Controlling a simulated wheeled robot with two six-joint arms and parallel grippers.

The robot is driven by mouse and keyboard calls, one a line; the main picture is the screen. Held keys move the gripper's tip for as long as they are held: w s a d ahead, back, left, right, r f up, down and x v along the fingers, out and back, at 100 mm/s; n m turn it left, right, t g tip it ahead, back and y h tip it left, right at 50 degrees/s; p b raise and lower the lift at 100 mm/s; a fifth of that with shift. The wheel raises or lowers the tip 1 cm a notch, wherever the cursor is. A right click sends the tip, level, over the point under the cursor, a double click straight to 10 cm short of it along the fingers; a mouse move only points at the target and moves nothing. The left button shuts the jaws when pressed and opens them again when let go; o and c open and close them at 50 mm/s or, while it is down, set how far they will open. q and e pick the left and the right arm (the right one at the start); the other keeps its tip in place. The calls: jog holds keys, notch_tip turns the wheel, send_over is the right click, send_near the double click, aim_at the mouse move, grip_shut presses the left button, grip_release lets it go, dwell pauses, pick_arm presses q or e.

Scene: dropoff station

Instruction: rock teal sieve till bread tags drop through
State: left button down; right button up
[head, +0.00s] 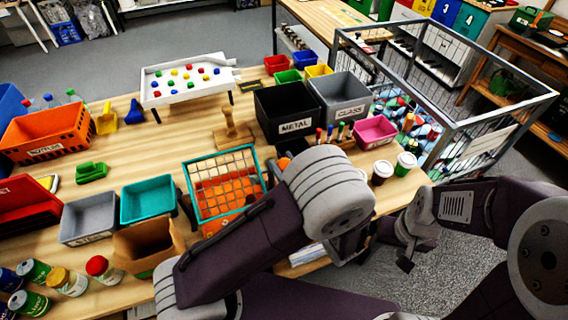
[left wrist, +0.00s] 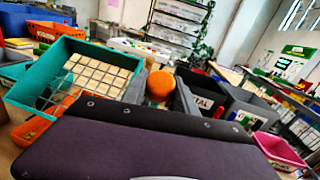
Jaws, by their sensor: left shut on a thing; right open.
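The teal sieve (head: 188,180) is a rectangular frame with a pale wire mesh, tilted over an orange tray (head: 215,228) on the wooden table. In the left wrist view the sieve (left wrist: 35,95) is at the left, next to my gripper. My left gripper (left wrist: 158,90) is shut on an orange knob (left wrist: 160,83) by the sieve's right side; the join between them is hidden. In the head view my left arm covers most of this gripper. My right gripper (head: 405,262) is open and empty, off the table's front edge. I cannot make out single bread tags.
A grey bin (head: 88,218), a teal bin (head: 148,200) and a brown box (head: 147,245) stand left of the sieve. The black METAL bin (head: 292,115) and a wooden stand (head: 232,130) are behind it. Cups (head: 382,172) stand near the right edge.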

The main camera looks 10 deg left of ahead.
pick_arm(q)
jog(key=shift+w+a+r+p, duration=0.1)
jog(key=shift+r+p, duration=0.2)
jog(key=shift+p, duration=0.4)
jog(key=w+g+h+p, duration=0.1)
jog(key=p, duration=0.2)
jog(key=w+a+r+g+h+p, duration=0.1)
jog(key=p, duration=0.2)
jog(key=shift+w+a+r+g, duration=0.1)
jog(key=shift+a+r+g, duration=0.15)
jog(key=shift+g, duration=0.15)
jog(key=shift+w+a+m+g+h+p, duration=0.35)
jog(key=shift+w+g+h+p, duration=0.2)
jog(key=shift+p, duration=0.6)
jog(key=shift+w+a+g+h, duration=0.25)
jog(key=shift+w+h, duration=0.1)
jog(key=shift+w, duration=0.05)
jog(key=shift+w+p, duration=0.1)
jog(key=shift+p, duration=0.2)
jog(key=shift+w+a, duration=0.25)
